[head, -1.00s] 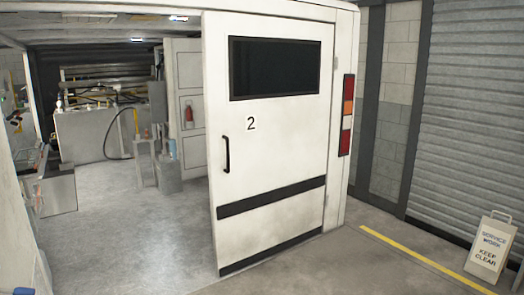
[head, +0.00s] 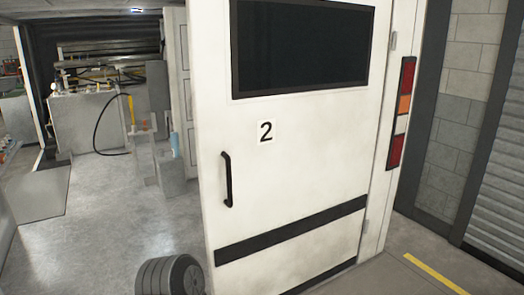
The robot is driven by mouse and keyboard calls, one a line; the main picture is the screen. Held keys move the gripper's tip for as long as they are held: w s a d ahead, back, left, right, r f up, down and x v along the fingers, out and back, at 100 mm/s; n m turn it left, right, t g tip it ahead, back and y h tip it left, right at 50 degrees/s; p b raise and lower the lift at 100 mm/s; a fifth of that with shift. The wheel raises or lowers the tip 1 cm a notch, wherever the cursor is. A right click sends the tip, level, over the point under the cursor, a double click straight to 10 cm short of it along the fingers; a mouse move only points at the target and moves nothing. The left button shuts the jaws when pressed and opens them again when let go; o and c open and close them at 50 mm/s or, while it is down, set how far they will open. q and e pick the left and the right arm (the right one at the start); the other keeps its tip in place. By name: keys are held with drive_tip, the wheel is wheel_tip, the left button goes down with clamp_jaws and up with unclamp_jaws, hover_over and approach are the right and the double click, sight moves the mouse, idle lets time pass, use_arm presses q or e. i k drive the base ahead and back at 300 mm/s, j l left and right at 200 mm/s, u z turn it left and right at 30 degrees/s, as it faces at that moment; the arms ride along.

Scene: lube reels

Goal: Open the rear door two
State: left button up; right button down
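The rear door two (head: 300,170) is a tall white panel marked "2", with a dark window and a black stripe. A hinge (head: 393,40) shows at the right edge, beside the tail-light post. I cannot tell whether the door is fully shut or slightly ajar. Neither of my grippers is in view.
Tail lights (head: 402,110) stand right of the door. A yellow floor line (head: 435,272) lies at lower right, by a shutter (head: 500,210).

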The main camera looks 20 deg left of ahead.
sight(287, 95)
drive_tip(key=i+j+z, duration=0.1)
drive_tip(key=i, duration=0.4)
drive_tip(key=i+j, duration=0.35)
drive_tip(key=i+z, duration=0.05)
drive_tip(key=i, duration=0.05)
